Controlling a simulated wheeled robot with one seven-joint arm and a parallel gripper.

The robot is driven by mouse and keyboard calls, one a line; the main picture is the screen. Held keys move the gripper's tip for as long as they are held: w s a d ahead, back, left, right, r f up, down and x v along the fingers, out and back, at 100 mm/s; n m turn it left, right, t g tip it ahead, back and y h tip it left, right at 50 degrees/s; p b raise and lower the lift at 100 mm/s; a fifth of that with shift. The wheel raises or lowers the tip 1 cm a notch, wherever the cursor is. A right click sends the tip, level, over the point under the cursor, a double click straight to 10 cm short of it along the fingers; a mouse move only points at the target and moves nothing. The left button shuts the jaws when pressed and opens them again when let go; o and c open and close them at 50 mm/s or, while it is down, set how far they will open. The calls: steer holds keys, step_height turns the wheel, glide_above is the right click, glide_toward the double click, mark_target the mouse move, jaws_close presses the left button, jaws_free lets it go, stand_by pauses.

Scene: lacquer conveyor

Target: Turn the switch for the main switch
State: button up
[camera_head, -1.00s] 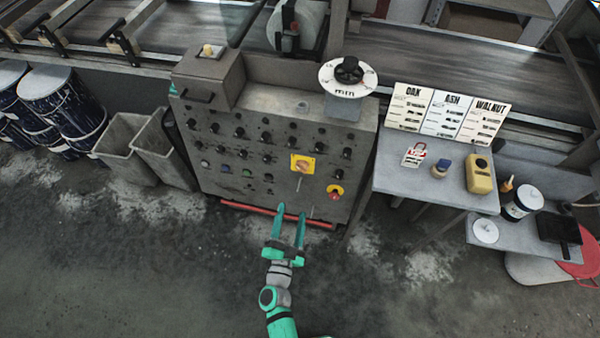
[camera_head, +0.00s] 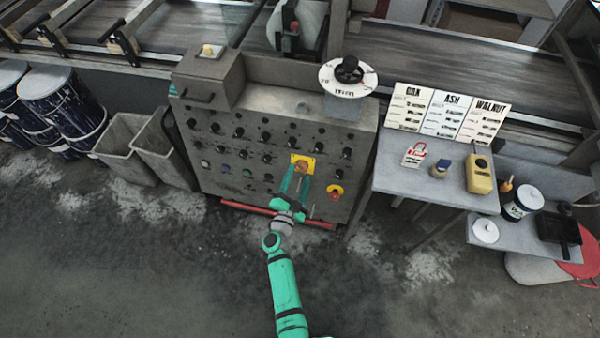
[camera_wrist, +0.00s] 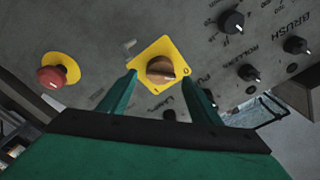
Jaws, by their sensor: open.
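The main switch (camera_head: 302,167) is a brown-orange rotary knob on a yellow square plate on the front of the grey control panel (camera_head: 225,192). In the wrist view the knob (camera_wrist: 160,69) sits beyond and between my fingertips, with its pointer toward the lower right. My gripper (camera_head: 296,180) is open, its two green fingers pointing at the knob from below in the head view. In the wrist view the fingers (camera_wrist: 160,82) stand on either side of the plate's lower part. I cannot tell whether they touch it.
A red emergency button (camera_head: 335,191) on a yellow disc lies close to the right of my gripper. Several black knobs (camera_head: 265,136) fill the panel. A red bar (camera_head: 245,209) runs along its bottom. A side table (camera_head: 395,175) stands at the right.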

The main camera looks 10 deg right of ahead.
mark_target(302, 167)
steer(key=shift+x, duration=1.15)
steer(key=c, duration=1)
